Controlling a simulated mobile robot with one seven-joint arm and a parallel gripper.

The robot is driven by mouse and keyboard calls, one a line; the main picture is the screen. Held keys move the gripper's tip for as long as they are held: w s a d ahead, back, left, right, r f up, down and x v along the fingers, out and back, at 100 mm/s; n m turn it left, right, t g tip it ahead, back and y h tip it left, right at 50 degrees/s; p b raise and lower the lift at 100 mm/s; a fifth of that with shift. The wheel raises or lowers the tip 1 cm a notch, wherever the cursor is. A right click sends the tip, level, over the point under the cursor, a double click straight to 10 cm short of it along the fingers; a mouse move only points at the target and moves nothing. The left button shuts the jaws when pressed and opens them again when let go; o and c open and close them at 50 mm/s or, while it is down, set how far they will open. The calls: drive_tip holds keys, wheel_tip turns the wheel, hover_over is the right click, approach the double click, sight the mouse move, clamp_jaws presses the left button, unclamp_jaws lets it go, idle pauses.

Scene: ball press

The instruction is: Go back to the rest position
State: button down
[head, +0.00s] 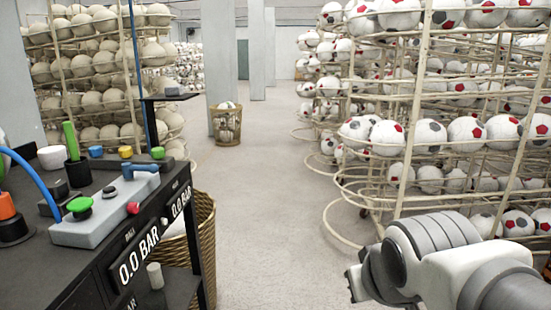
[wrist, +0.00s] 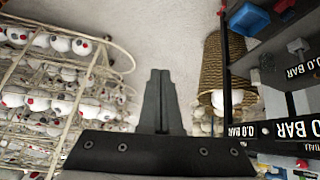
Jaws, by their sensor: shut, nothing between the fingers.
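My gripper (wrist: 160,75) is shut and empty in the wrist view, its two dark fingers pressed together over bare floor. In the head view my arm reaches in from the lower right, and the dark end of my gripper (head: 357,283) hangs over the aisle, apart from the bench and the racks. The press bench (head: 95,262) stands at the left. On it is a grey control box (head: 105,217) with a green button (head: 79,206) and a red knob (head: 133,208). The bench displays read 0.0 BAR.
A wicker basket (head: 203,235) stands beside the bench; it also shows in the wrist view (wrist: 211,65). A rack of red-and-white balls (head: 420,110) lines the right, a rack of plain balls (head: 62,60) the back left. Another basket (head: 227,130) stands farther back. The middle aisle is clear.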

drive_tip(key=s+d+f+m+g, duration=0.1)
drive_tip(key=s+m, duration=0.1)
drive_tip(key=s, duration=0.4)
wheel_tip(320, 180, up, 23)
drive_tip(key=p, duration=2.2)
drive_tip(key=shift+s+f+g+p, duration=0.2)
drive_tip(key=shift+s+g+p, duration=0.1)
drive_tip(key=shift+s+p, duration=0.15)
